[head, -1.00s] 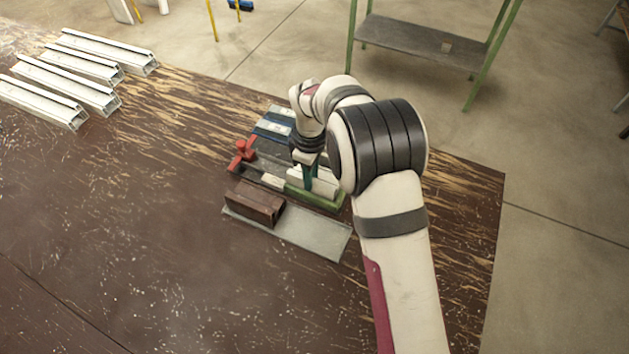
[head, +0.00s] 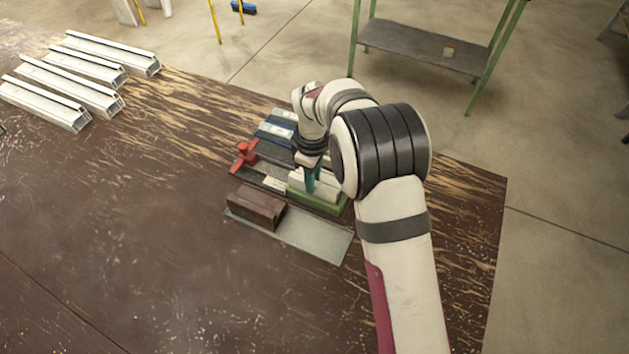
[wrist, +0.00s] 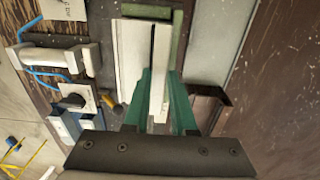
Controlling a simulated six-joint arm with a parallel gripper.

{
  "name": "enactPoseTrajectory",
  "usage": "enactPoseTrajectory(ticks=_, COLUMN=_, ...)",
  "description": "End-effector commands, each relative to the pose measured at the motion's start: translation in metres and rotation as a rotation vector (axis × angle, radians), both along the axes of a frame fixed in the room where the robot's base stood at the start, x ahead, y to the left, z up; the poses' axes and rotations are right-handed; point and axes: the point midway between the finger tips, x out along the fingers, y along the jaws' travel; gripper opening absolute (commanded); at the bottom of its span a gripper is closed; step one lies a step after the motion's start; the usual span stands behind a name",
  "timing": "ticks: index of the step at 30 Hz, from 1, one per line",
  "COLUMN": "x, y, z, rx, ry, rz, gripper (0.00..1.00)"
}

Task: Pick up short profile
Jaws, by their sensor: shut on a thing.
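The short profile is a short white bar (head: 326,187) above the green bed of the clamp fixture (head: 318,204). In the wrist view the white profile (wrist: 130,58) runs up the picture between my green fingers, with the green bed (wrist: 180,38) behind it. My gripper (head: 311,183) has its teal fingers on either side of the profile and is shut on it; the fingers also show in the wrist view (wrist: 158,85). The profile looks slightly raised from the bed, but the exact gap is hidden. My wrist and arm cover part of the fixture in the head view.
A red handle (head: 244,157) stands at the fixture's left. A brown block (head: 256,206) sits on a grey plate (head: 310,237) in front. Several long white profiles (head: 70,80) lie at the far left. The table's left and front are mostly clear.

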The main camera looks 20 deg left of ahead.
Motion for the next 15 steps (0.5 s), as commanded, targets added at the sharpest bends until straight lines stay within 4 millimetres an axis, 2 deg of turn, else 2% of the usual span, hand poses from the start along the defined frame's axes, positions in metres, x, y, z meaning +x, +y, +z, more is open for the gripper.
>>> enactPoseTrajectory(ticks=4, x=0.0, y=0.001, z=0.018, rx=0.002, ry=-0.002, rz=-0.001, gripper=0.0)
enactPoseTrajectory(ticks=8, x=0.001, y=-0.003, z=0.044, rx=0.003, ry=-0.003, rz=-0.001, gripper=0.0)
enactPoseTrajectory(ticks=15, x=0.009, y=-0.063, z=0.077, rx=0.002, ry=-0.002, rz=-0.005, gripper=0.0)
